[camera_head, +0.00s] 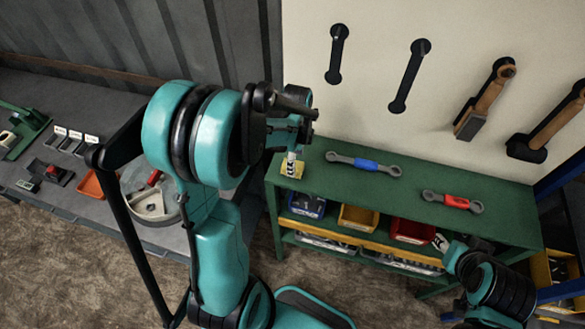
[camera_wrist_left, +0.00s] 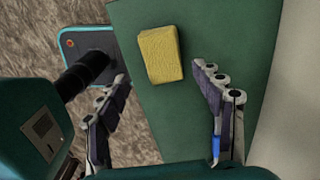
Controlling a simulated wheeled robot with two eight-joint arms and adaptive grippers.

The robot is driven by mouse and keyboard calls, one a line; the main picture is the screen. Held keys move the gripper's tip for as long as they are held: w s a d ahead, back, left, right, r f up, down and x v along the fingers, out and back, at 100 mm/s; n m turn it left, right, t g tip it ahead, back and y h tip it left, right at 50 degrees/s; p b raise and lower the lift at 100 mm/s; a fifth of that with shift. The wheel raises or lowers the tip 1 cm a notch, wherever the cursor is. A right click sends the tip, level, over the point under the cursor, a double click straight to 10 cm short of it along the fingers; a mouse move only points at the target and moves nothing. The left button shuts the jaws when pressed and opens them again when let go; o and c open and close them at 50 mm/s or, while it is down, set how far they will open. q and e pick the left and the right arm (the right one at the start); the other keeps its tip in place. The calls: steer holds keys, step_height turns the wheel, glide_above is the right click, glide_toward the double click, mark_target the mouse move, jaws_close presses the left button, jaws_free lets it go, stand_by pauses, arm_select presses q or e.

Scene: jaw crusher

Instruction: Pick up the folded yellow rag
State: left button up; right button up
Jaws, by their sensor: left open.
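The folded yellow rag (camera_head: 284,172) lies on the left end of the green bench top, partly hidden by my left gripper (camera_head: 291,157) in the head view. In the left wrist view the rag (camera_wrist_left: 160,54) is a small yellow block, fully visible on the green surface near its edge. My left gripper (camera_wrist_left: 160,74) is open and empty, its fingers to either side below the rag in the picture and not touching it. My right gripper (camera_head: 441,243) is low at the right by the bench's front edge; its jaws are too small to read.
A blue-handled wrench (camera_head: 364,165) and a red-handled wrench (camera_head: 453,201) lie on the green bench (camera_head: 330,190) right of the rag. Bins, including a yellow one (camera_head: 359,218), sit on the shelf below. Tools hang on the wall behind. A grey workbench (camera_head: 70,202) stands at left.

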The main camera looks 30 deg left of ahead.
arm_select(q)
steer(key=f, duration=0.4)
steer(key=shift+w+a+f+b, duration=0.2)
steer(key=shift+a+b, duration=0.15)
steer(key=c, duration=1)
steer(key=shift+c, duration=0.2)
steer(key=shift+r, duration=0.1)
steer(key=shift+r, duration=0.55)
step_height(320, 180, up, 3)
steer(key=shift+f+p, duration=0.15)
steer(key=shift+p, duration=0.3)
steer(key=d+r+p, duration=0.1)
steer(key=d+r, duration=0.6)
steer(key=d, duration=0.4)
steer(key=shift+d, duration=0.35)
